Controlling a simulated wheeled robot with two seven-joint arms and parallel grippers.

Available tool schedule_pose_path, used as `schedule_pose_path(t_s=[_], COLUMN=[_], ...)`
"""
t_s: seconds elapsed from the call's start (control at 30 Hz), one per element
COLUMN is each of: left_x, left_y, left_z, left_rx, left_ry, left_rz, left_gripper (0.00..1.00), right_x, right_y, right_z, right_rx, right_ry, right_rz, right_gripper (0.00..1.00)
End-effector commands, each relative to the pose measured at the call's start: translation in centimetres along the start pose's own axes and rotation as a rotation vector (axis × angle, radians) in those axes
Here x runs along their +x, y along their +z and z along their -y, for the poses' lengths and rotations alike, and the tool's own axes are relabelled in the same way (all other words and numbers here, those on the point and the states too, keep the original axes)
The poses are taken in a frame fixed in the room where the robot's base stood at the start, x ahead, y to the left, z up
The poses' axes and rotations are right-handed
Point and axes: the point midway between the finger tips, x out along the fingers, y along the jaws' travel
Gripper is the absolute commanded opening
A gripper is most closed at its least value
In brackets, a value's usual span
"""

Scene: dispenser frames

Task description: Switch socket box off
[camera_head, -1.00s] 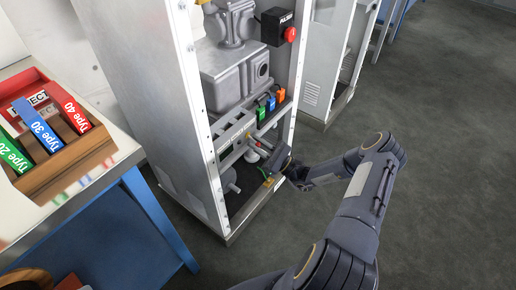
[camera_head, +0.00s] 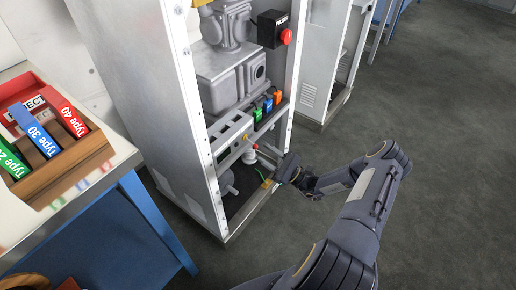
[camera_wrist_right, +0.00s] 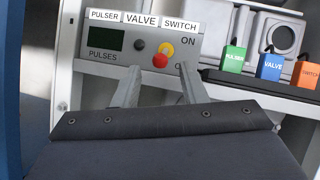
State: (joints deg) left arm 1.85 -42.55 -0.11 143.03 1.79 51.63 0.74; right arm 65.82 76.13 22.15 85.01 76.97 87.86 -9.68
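The socket box (camera_head: 232,133) is a grey panel low inside the open cabinet. In the right wrist view the socket box (camera_wrist_right: 100,70) carries the labels PULSER, VALVE and SWITCH, a dark green PULSES display (camera_wrist_right: 103,40), a black knob (camera_wrist_right: 139,46), and a red knob (camera_wrist_right: 160,61) in front of a yellow part (camera_wrist_right: 167,49). The word ON is at its upper right. My right gripper (camera_wrist_right: 158,72) is open, its fingers apart on either side of the red knob in the picture; contact is not clear. My left gripper is not in view.
Green, blue and orange plugs (camera_head: 267,103) sit on a rail right of the box. A red PULSER button (camera_head: 286,36) is higher up. The cabinet's front post (camera_head: 290,110) stands near my right arm. A table with a wooden rack (camera_head: 70,160) is at left. Floor at right is clear.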

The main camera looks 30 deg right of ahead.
Motion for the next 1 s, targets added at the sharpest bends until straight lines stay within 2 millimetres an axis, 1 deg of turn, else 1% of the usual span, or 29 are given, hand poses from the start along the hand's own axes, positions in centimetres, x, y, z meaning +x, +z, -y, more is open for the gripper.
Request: schedule_pose_path(t_s=[0.03,0.1,0.23,0.77,0.87,0.97,1.0], left_x=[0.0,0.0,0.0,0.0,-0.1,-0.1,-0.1], left_y=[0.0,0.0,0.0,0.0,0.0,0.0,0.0], left_z=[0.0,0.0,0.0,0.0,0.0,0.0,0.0], left_rx=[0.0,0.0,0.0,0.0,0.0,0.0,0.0], left_ry=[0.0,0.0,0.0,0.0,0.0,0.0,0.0], left_rz=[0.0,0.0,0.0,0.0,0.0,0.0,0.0], left_gripper=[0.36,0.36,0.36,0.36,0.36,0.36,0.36], right_x=[-0.9,-1.7,-2.6,-2.7,-2.0,-0.1,1.0], right_y=[0.0,0.0,0.0,0.0,0.5,2.1,3.1], right_z=[0.1,0.0,0.0,0.0,-0.1,-0.9,-1.4], right_rx=[-0.001,0.0,0.001,0.001,-0.005,-0.022,-0.035], right_ry=[-0.003,-0.002,-0.001,0.001,0.035,0.147,0.214], right_rz=[-0.002,0.0,0.001,0.001,0.0,-0.008,-0.014], right_gripper=[0.38,0.38,0.38,0.38,0.38,0.38,0.38])
